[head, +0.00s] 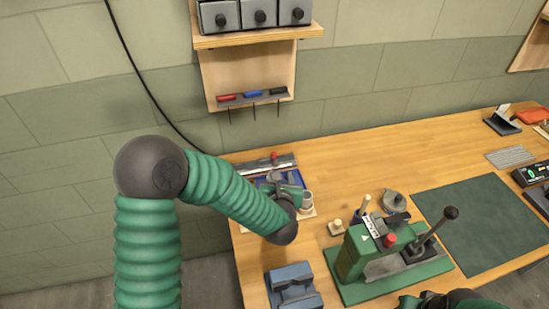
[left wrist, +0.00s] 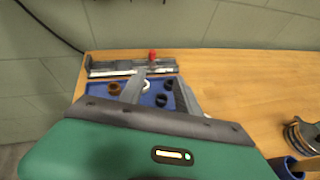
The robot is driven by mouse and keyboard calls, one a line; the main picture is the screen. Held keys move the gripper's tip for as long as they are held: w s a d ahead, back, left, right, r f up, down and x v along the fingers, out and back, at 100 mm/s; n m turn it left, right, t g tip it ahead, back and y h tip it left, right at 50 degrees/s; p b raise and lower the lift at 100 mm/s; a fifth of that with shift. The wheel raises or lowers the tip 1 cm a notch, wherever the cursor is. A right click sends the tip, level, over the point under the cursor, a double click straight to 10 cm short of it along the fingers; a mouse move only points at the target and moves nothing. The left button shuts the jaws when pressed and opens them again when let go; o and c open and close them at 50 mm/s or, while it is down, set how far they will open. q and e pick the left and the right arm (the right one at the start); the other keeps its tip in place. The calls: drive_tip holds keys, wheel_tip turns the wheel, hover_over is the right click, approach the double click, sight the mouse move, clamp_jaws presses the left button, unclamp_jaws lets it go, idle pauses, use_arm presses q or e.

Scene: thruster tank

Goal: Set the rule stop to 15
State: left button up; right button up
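The rule (head: 262,166) is a dark and light rail along the back left of the table. Its stop has a red knob (head: 274,155). In the left wrist view the rule (left wrist: 105,69) lies across the top, with the red knob (left wrist: 152,55) toward its right end. The scale figures are too small to read. My left gripper (left wrist: 159,79) is open and empty, its fingers apart over the blue tray, on the near side of the rule. In the head view my left arm partly hides this area. Part of my right arm's end (head: 440,301) shows at the bottom edge; its fingers are unclear.
The blue tray (left wrist: 97,89) holds several small rings. A green press (head: 352,258) with a black-knobbed lever stands at centre right, and a blue-grey block (head: 292,287) at the front left. A shelf unit (head: 249,75) hangs on the wall above. A dark green mat (head: 485,222) lies right.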

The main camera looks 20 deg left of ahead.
use_arm(q)
drive_tip(key=s+n, duration=0.1)
approach(274, 156)
drive_tip(key=shift+n+y, duration=0.3)
drive_tip(key=x, duration=0.9)
drive_tip(key=shift+d+p, duration=0.25)
drive_tip(key=shift+p, duration=0.1)
clamp_jaws()
idle(0.5)
